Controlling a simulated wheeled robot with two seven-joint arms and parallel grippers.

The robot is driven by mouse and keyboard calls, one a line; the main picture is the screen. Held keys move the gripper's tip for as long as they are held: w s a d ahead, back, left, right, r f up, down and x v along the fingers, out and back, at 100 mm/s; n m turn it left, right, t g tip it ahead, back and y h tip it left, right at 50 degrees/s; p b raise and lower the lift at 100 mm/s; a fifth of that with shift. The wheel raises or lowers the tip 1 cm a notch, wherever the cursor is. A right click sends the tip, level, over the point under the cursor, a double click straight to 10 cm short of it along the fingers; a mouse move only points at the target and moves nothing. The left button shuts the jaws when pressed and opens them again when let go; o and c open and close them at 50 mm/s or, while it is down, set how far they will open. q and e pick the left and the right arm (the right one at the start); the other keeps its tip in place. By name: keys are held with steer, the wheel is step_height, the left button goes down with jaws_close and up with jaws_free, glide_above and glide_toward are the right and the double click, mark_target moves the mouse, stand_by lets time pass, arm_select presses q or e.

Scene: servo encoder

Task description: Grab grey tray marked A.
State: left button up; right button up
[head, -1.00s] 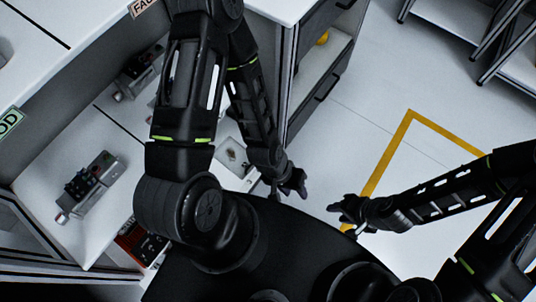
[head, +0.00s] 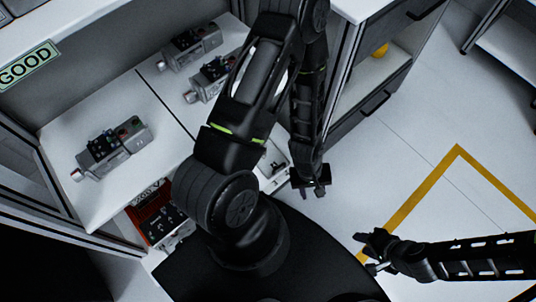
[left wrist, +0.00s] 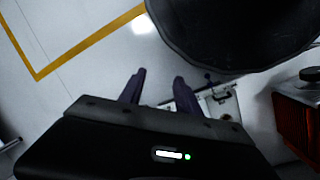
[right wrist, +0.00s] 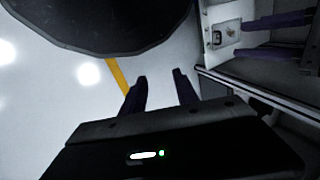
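A light grey tray-like piece (head: 273,165) with small dark parts shows partly behind my left arm in the head view. A pale tray (left wrist: 222,104) with dark fittings also shows in the left wrist view, and a similar one (right wrist: 226,35) in the right wrist view. I cannot read a letter A on any of them. My left gripper (head: 312,188) is open and empty, just right of the tray in the head view. My right gripper (head: 372,250) is lower right, over the floor; in the right wrist view its fingers are apart with nothing between them.
Several grey devices (head: 112,150) lie on the white worktop (head: 95,195) at left, under a green GOOD label (head: 27,66). A red bin (head: 155,218) with dark parts stands low by my base. A drawer cabinet (head: 375,85) is behind my left arm.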

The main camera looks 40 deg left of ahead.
arm_select(q)
steer(key=w+a+f+n+y+b, duration=0.1)
steer(key=w+a+f+n+b, duration=0.3)
steer(key=a+f+n+b, duration=0.2)
steer(key=w+a+f+n+y+b, duration=0.1)
steer(key=w+a+f+n+b, duration=0.2)
steer(key=a+f+n+b, duration=0.4)
steer(key=w+a+f+n+b, duration=0.4)
steer(key=a+f+n+b, duration=0.3)
steer(key=f+n+b, duration=0.3)
steer(key=shift+w+f+n+y, duration=0.2)
steer(key=shift+f+n, duration=0.1)
steer(key=shift+n, duration=0.6)
steer(key=shift+w+f+n+y, duration=0.2)
steer(key=shift+f+n, duration=0.1)
steer(key=shift+n, duration=0.6)
steer(key=shift+a, duration=0.15)
steer(key=shift+r, duration=0.15)
arm_select(e)
step_height(320, 180, down, 26)
steer(key=w+d, duration=0.1)
steer(key=shift+w+d+t, duration=0.2)
steer(key=shift+w+t, duration=0.1)
steer(key=shift+w, duration=0.1)
steer(key=shift+f, duration=0.1)
